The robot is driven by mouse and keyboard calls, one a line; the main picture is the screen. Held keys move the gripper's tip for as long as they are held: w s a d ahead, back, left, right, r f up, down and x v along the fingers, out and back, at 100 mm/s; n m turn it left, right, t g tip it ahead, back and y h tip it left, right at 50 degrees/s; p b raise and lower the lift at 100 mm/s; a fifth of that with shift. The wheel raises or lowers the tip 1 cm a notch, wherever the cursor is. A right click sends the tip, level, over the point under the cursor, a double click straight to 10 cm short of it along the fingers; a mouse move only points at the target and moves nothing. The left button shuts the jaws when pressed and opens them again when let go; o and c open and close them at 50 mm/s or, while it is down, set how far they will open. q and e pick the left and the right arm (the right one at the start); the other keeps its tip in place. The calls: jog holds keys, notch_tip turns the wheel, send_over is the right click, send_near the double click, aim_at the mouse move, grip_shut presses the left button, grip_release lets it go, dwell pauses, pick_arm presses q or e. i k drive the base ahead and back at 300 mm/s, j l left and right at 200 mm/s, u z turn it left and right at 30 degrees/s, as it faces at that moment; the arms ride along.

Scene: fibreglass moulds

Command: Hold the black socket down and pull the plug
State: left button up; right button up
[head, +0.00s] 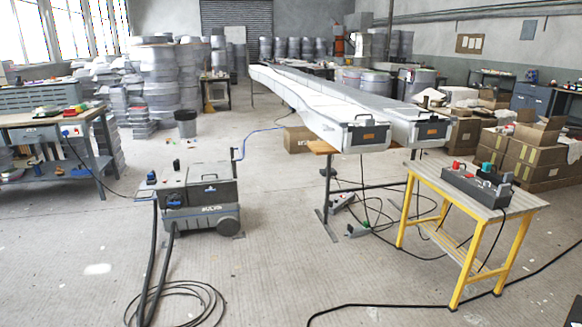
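A long dark grey socket box (476,189) lies on the wooden top of a small yellow-legged table (515,203) at the right. A red plug-like piece (457,166) stands at its left end and a green one (487,168) near its middle. A black piece (505,179) stands at its right end; it may be the black socket with its plug, but it is too small to tell. A black cable hangs below the table. Neither of my grippers is in view.
A grey wheeled machine (200,200) with black hoses stands left of centre. Cables lie on the floor around the yellow table. Long white moulds (330,105) rest on a stand behind it. Cardboard boxes (520,155) are stacked at the right. The middle front floor is mostly clear.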

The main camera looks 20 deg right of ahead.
aim_at(486, 166)
jog(key=i+l+z, duration=0.1)
jog(key=i+z, duration=0.15)
jog(key=i, duration=0.3)
jog(key=i+z, duration=0.25)
jog(key=i, duration=0.35)
jog(key=i+j+z, duration=0.25)
jog(key=i, duration=0.3)
jog(key=i+j+z, duration=0.1)
jog(key=i+z, duration=0.2)
jog(key=i, duration=0.3)
